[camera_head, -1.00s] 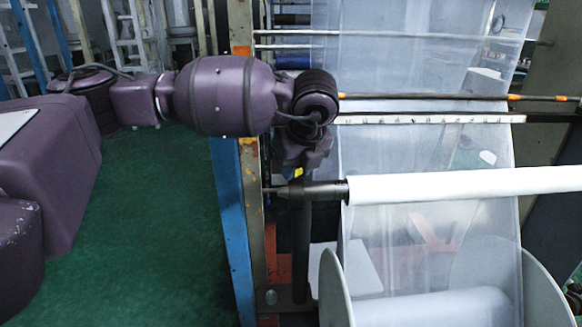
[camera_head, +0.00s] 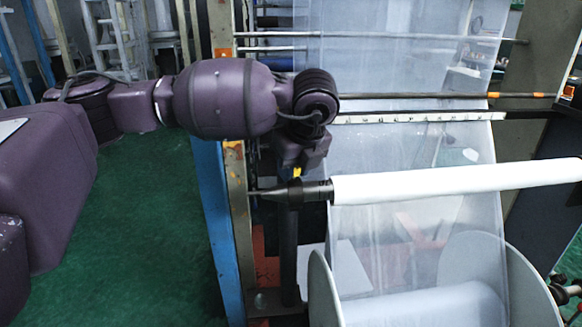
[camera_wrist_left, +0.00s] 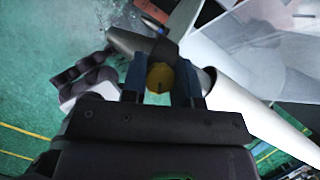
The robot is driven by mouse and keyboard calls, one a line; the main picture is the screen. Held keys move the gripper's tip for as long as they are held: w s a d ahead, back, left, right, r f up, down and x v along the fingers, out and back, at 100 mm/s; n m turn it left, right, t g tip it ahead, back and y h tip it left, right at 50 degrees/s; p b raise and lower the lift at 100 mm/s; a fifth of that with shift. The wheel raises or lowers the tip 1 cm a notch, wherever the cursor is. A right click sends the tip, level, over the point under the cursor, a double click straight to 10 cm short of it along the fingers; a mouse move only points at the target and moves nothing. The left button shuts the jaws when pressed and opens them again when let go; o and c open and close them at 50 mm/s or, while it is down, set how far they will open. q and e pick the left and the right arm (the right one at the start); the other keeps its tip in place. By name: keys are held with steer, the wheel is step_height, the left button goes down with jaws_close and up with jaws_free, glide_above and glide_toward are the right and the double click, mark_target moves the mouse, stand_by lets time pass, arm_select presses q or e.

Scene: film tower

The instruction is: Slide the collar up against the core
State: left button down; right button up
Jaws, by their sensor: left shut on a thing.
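The white core (camera_head: 450,180) is a long roll lying across the frame in the head view. Its left end sits on a dark shaft. The dark collar (camera_head: 295,190) is around this shaft, left of the core. A short dark stretch lies between them, and I cannot tell whether they touch. My left gripper (camera_head: 297,171) is above the shaft. In the left wrist view, its blue fingers (camera_wrist_left: 160,80) are shut on a yellow knob (camera_wrist_left: 159,74), seemingly the collar's. The core's end (camera_wrist_left: 209,80) shows right of the fingers. My right gripper is not in view.
A blue and tan upright frame (camera_head: 222,210) stands left of the shaft. Clear film (camera_head: 400,70) hangs behind the core. A large roll with round flanges (camera_head: 322,290) is below. Green floor (camera_head: 140,220) is open at left.

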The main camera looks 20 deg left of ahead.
mark_target(321, 182)
arm_select(q)
steer(key=shift+w+d+b, duration=0.15)
steer(key=shift+w+d, duration=0.35)
steer(key=shift+d, duration=0.3)
steer(key=shift+w+d+b, duration=0.2)
steer(key=shift+w+d, duration=0.25)
steer(key=shift+d, duration=0.3)
steer(key=shift+w+d+b, duration=0.15)
steer(key=shift+w+d, duration=0.35)
steer(key=shift+d, duration=0.3)
steer(key=c, duration=0.8)
jaws_free()
